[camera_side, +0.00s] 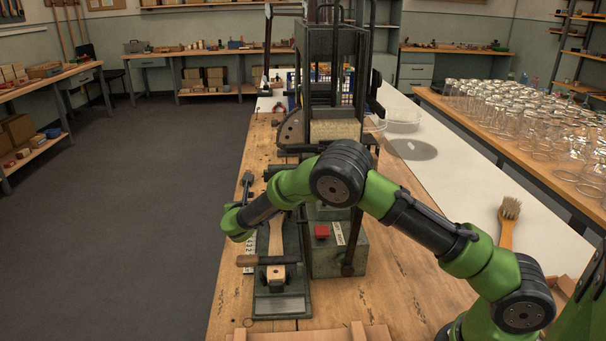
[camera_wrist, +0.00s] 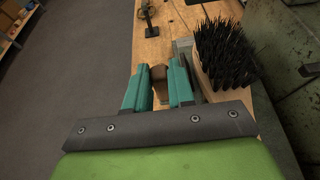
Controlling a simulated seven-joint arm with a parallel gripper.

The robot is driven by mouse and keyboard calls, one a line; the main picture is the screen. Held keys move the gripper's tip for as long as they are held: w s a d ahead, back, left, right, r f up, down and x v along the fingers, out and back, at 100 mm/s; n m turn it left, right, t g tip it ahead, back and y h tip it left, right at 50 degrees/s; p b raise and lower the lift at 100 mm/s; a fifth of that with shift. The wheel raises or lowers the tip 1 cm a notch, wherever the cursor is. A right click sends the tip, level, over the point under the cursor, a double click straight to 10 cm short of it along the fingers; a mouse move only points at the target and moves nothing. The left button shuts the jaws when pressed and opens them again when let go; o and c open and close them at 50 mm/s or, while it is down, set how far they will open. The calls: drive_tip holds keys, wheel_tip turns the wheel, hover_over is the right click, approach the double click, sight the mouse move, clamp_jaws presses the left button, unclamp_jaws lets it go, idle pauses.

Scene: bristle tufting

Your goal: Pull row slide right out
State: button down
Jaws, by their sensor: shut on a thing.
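In the wrist view, my gripper (camera_wrist: 158,78) is shut on a small brown piece (camera_wrist: 158,73), which looks like a wooden knob or handle end. I take it to belong to the row slide, but my fingers hide most of it. In the side view, my wrist covers the fingers and the held piece. The dark slide bed (camera_side: 280,306) lies along the left of the bench, with a number strip (camera_side: 250,255) at its left edge. A wooden brush body (camera_side: 277,237) lies on the bed. Black bristles (camera_wrist: 226,55) stand just right of my fingers in the wrist view.
The bench front right (camera_side: 410,300) is bare.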

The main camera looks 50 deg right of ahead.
drive_tip(key=shift+s+a, duration=1)
drive_tip(key=shift+a, duration=0.1)
drive_tip(key=c, duration=1)
unclamp_jaws()
drive_tip(key=shift+o, duration=0.2)
drive_tip(key=shift+d, duration=0.1)
wheel_tip(320, 180, up, 6)
drive_tip(key=r, duration=0.1)
hover_over(242, 255)
drive_tip(key=shift+f, duration=0.25)
